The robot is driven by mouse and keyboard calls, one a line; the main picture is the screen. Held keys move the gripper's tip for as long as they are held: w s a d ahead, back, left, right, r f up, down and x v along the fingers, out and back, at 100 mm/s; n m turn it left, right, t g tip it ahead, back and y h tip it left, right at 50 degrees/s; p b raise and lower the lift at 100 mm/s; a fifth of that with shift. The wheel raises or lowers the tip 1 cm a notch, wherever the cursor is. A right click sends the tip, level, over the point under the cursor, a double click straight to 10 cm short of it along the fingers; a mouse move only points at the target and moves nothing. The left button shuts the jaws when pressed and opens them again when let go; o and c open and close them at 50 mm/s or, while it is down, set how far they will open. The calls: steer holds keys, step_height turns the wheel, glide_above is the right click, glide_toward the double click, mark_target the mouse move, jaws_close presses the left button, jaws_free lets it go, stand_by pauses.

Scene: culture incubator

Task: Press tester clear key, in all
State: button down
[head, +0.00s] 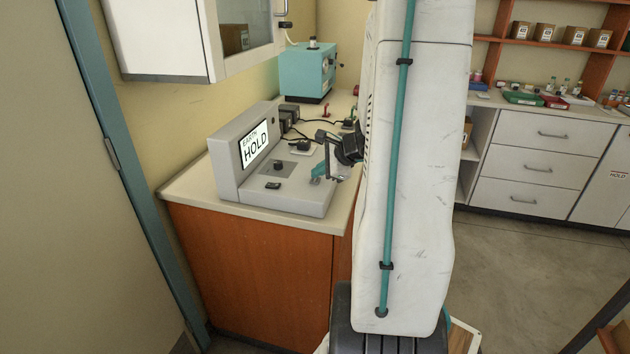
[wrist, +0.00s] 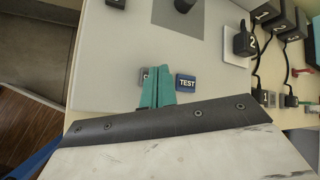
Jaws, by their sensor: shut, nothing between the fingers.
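The tester (head: 262,200) is a grey sloped console with a raised display (head: 255,145) reading "EARTH HOLD". My gripper (head: 317,179) is low over the right front part of its panel. In the wrist view my gripper's teal fingers (wrist: 158,84) are shut, with nothing between them. They cover most of a small grey key (wrist: 146,73); only its left part with a bit of lettering shows. A blue key marked TEST (wrist: 186,82) is just right of the fingers. I cannot tell whether the fingertips touch the grey key or hover over it.
A black control (head: 273,185) and a dark square with a knob (head: 279,167) are elsewhere on the panel. Black numbered blocks with cables (wrist: 265,12) and a plug marked 2 (wrist: 244,42) are to the right in the wrist view. A teal machine (head: 306,72) stands behind.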

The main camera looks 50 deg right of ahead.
mark_target(319, 181)
steer(key=shift+f, duration=0.3)
steer(key=shift+r, duration=0.15)
stand_by(0.5)
steer(key=shift+r, duration=0.65)
steer(key=shift+r, duration=2.5)
